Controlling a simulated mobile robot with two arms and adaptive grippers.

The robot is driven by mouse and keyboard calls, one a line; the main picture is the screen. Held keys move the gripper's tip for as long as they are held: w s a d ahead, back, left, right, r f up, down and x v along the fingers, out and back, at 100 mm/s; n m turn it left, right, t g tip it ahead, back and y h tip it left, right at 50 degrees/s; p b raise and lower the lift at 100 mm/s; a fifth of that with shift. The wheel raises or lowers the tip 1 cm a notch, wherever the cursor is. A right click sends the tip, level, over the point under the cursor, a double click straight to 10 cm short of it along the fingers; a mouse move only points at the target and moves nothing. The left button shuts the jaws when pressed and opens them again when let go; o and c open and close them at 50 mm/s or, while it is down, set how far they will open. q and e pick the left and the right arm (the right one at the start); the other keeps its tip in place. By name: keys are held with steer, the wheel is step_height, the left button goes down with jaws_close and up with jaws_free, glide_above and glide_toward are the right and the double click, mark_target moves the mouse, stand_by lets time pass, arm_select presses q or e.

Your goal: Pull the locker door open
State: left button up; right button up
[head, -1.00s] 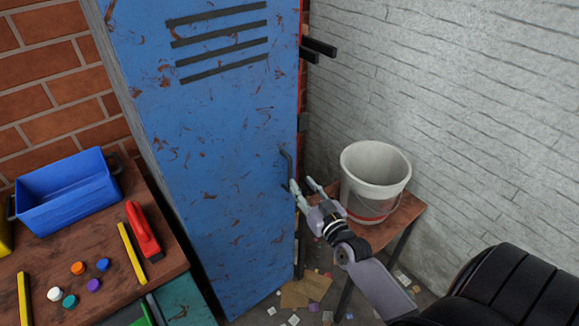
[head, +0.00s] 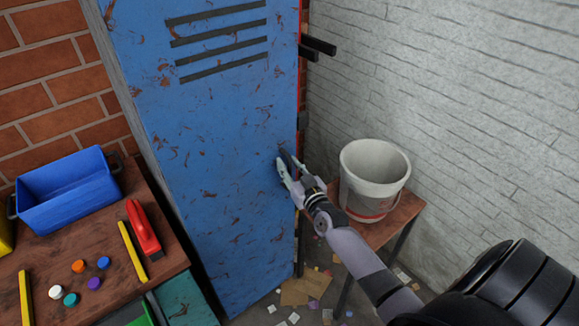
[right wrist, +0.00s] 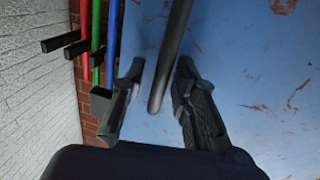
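The blue locker door (head: 220,170) with rust marks and dark vent slots stands upright in the middle of the head view. It appears shut. My right gripper (head: 286,163) is at the door's right edge, at the dark bar handle, which it mostly hides in the head view. In the right wrist view the handle (right wrist: 170,60) runs between the two open fingers of my right gripper (right wrist: 155,95). Gaps show on both sides of the handle, so the fingers are around it but not closed on it. My left gripper is in neither view.
A white bucket (head: 374,180) stands on a small brown stool (head: 400,215) right of the locker, near my right arm. Scraps litter the floor.

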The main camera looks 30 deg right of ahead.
jaws_close()
stand_by(0.6)
